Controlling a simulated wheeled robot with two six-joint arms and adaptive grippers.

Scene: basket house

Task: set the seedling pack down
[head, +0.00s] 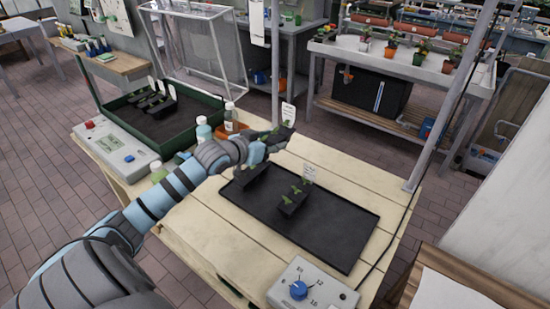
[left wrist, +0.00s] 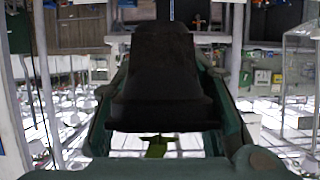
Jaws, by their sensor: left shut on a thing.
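My left gripper (head: 264,148) is shut on a black seedling pack (head: 280,135) with green leaves and a white label standing up from it. The held pack is in the air above the far edge of a black mat-like tray (head: 335,222) on the pale wooden table. In the left wrist view the dark pack (left wrist: 165,80) fills the space between the fingers, with a green leaf below it. Another pack (head: 292,203) with a label stands on the black tray. One more dark pack (head: 255,176) is on the tray's left part, partly hidden by my gripper. My right gripper is out of view.
A green-walled tray (head: 180,141) with several labelled packs stands at the left. A white device with a red button (head: 110,145), bottles (head: 204,131) and a blue-knobbed control box (head: 312,287) are around the table. The black tray's right and front are bare.

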